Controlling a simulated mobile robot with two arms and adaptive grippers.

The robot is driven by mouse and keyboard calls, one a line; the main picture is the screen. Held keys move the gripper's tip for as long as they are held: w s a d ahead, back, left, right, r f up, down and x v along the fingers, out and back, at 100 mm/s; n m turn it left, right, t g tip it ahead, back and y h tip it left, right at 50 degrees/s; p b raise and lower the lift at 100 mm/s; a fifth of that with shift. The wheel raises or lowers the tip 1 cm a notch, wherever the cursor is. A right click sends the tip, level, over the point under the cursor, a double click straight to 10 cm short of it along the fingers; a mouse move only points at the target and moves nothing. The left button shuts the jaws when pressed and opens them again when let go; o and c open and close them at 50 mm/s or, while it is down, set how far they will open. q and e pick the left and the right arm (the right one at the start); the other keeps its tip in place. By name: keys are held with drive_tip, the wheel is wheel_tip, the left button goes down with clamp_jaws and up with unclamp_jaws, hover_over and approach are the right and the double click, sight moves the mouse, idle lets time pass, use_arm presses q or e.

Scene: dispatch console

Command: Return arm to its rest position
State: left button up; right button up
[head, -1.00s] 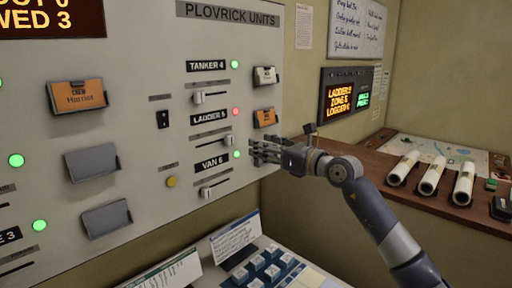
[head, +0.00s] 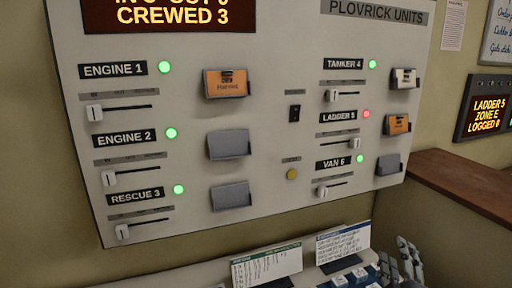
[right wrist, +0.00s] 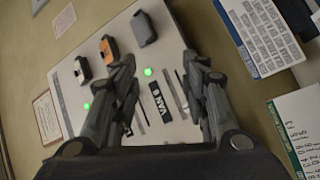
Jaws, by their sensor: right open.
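My right gripper (head: 402,258) is at the lower right of the head view, below the wall panel's lower edge, next to the desk keys. In the right wrist view its two fingers (right wrist: 162,80) are spread with nothing between them. They point toward the panel's VAN 6 label (right wrist: 162,105), which lies beyond them. Most of my right arm is outside the head view. My left gripper is in neither current view.
The panel (head: 268,130) carries labelled sliders, lights and card holders. The LADDER 5 light (head: 366,114) is red; the other visible lights are green. Below stand a green-headed card (head: 266,264) and a blue-headed card (head: 343,243). A brown counter (head: 462,182) is at right.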

drive_tip(key=s+a+f+m+g+y, duration=0.1)
drive_tip(key=s+a+f+m+g, duration=0.1)
drive_tip(key=s+f, duration=0.4)
drive_tip(key=s+a+f+m+g+y, duration=0.1)
drive_tip(key=s+a+f+m+g, duration=0.1)
drive_tip(key=s+f+g, duration=0.3)
drive_tip(key=s+a+f+m+g+y, duration=0.1)
drive_tip(key=s+a+f+m+g, duration=0.1)
drive_tip(key=s+f, duration=0.5)
drive_tip(key=shift+s+a+f+g, duration=0.15)
drive_tip(key=shift+f+g, duration=0.25)
drive_tip(key=shift+f, duration=0.4)
drive_tip(key=shift+s+a+f+g, duration=0.15)
drive_tip(key=shift+f+g, duration=0.25)
drive_tip(key=shift+f, duration=0.4)
drive_tip(key=s+a+f+m+g+y, duration=0.1)
drive_tip(key=s+a+f+g, duration=0.15)
drive_tip(key=s, duration=0.25)
drive_tip(key=s+a+f+g+y, duration=0.2)
drive_tip(key=s+a, duration=0.1)
drive_tip(key=s, duration=0.3)
wheel_tip(320, 180, down, 28)
drive_tip(key=s+b, duration=0.2)
drive_tip(key=s+d+f+g, duration=0.2)
drive_tip(key=s+f, duration=1.4)
drive_tip(key=shift+d+h+b, duration=0.3)
drive_tip(key=shift+d+b, duration=0.05)
drive_tip(key=shift+d, duration=0.05)
